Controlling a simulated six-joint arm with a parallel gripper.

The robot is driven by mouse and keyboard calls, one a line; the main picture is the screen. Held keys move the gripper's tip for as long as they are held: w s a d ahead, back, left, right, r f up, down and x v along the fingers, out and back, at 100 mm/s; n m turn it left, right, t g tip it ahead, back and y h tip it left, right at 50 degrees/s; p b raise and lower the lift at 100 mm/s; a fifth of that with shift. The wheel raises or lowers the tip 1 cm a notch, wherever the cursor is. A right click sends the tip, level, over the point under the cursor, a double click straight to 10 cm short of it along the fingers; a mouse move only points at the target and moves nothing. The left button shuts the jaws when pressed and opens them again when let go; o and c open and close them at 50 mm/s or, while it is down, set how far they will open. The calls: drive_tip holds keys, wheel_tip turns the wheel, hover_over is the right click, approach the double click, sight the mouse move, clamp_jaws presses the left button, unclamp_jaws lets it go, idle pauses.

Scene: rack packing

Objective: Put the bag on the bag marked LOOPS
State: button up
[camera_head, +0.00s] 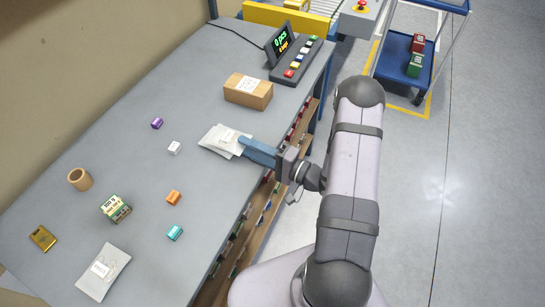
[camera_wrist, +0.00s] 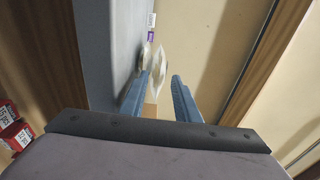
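A pale bag (camera_head: 218,137) with a white label lies on the grey table near its right edge, in front of the cardboard box. Another pale bag (camera_head: 103,272) with a white label lies flat at the near end of the table. I cannot read either label. My gripper (camera_head: 243,146) reaches in low from the right, with its blue fingers at the right end of the farther bag. In the wrist view its two fingers (camera_wrist: 161,80) stand apart, and a pale bag (camera_wrist: 158,68) shows in line with the gap between them. I cannot tell whether they touch it.
A cardboard box (camera_head: 248,92) and a keypad with a display (camera_head: 293,58) stand farther back. Small purple (camera_head: 157,123), white (camera_head: 174,147), orange (camera_head: 173,198) and teal (camera_head: 174,233) boxes, a brown cup (camera_head: 80,179), a green carton (camera_head: 115,208) and a gold item (camera_head: 43,238) are scattered about.

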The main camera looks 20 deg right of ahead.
drive_tip(key=b+v, duration=0.1)
drive_tip(key=v, duration=1)
drive_tip(key=shift+b, duration=0.35)
drive_tip(key=shift+s, duration=0.1)
